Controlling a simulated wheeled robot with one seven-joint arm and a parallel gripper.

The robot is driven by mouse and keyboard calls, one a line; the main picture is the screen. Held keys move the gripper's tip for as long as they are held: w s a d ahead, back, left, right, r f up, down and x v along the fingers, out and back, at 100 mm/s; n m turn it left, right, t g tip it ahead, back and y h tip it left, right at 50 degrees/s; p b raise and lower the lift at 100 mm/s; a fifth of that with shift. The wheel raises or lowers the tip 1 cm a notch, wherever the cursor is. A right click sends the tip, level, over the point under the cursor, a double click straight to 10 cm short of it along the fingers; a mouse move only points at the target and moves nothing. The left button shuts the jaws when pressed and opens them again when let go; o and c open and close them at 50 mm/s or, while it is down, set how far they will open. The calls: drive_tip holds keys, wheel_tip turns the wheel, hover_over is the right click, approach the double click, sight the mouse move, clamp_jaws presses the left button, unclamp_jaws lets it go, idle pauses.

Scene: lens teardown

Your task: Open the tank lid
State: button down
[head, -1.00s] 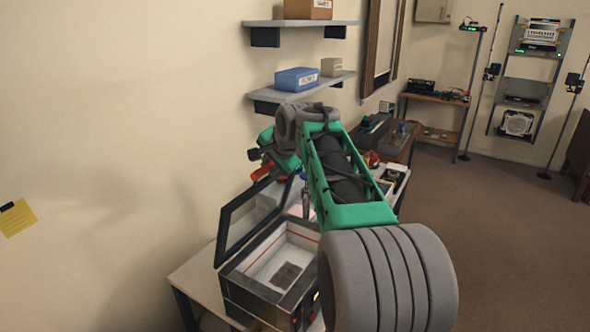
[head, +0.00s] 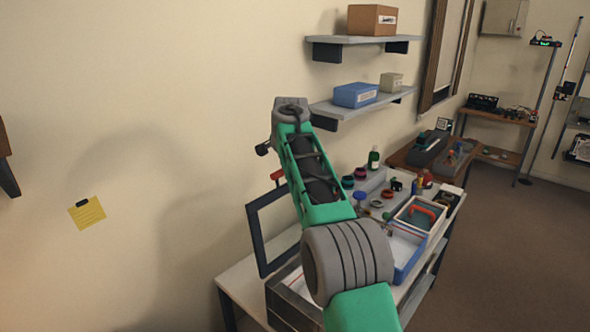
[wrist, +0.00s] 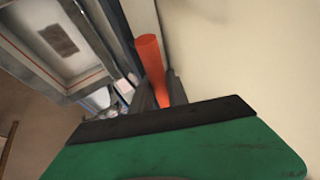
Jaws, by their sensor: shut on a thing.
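The tank (head: 290,305) is a dark box at the near end of the table, partly hidden behind my arm. Its dark-framed lid (head: 256,240) stands raised at the wall side. The lid's red handle (head: 277,174) shows at the top edge of the frame. In the wrist view, my gripper (wrist: 156,92) has its two dark fingers closed on the red handle (wrist: 148,52). The tank's pale inside with a dark patch (wrist: 58,39) shows at the upper left there. In the head view my arm hides the fingers.
A blue tray (head: 408,262) and a white tray with an orange-handled item (head: 425,212) stand beyond the tank. A green bottle (head: 374,158) and several small parts are behind. Wall shelves (head: 362,105) hang above. Floor at the right is clear.

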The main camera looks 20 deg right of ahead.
drive_tip(key=shift+f, duration=0.35)
drive_tip(key=c, duration=1.3)
unclamp_jaws()
drive_tip(key=shift+c, duration=0.2)
drive_tip(key=shift+o, duration=0.2)
drive_tip(key=shift+f, duration=0.1)
drive_tip(key=r, duration=0.2)
drive_tip(key=s+r, duration=0.1)
drive_tip(key=r, duration=0.1)
drive_tip(key=shift+s, duration=0.2)
drive_tip(key=s+r+n+b, duration=0.15)
drive_tip(key=s+n, duration=0.25)
drive_tip(key=s, duration=0.9)
drive_tip(key=s+a+f+n+g+b, duration=0.1)
drive_tip(key=s+f+n, duration=0.3)
drive_tip(key=s+f, duration=0.7)
drive_tip(key=s+a+f+n+y+b, duration=0.1)
drive_tip(key=s+a+f+n, duration=0.2)
drive_tip(key=s+f, duration=0.8)
drive_tip(key=s+n, duration=0.1)
drive_tip(key=s, duration=0.3)
drive_tip(key=shift+a+g+b, duration=0.35)
drive_tip(key=shift+g+b, duration=0.05)
